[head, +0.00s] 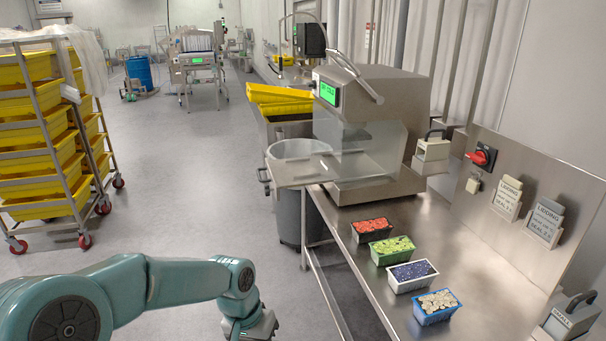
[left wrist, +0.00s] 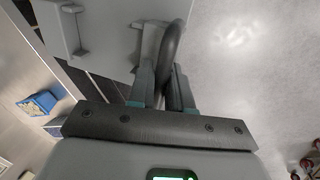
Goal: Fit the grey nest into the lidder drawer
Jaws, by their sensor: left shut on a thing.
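The lidder (head: 368,110) is a steel machine with a green display and a clear guard. Its drawer (head: 300,176) sticks out to the left over a grey bin, with a dark handle at its outer end. My left gripper (head: 258,328) is low in the head view, well in front of the drawer. In the left wrist view the left gripper (left wrist: 165,92) is shut on the dark curved handle of a pale grey piece, seemingly the grey nest (left wrist: 150,45). The gripper hides much of it. My right gripper is not in view.
Several punnets of food stand along the steel bench (head: 400,225). A pale block with a black handle (head: 432,150) and a grey labelled one (head: 570,318) are at the bench's back and right. A crate rack (head: 45,140) stands left; the floor between is clear.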

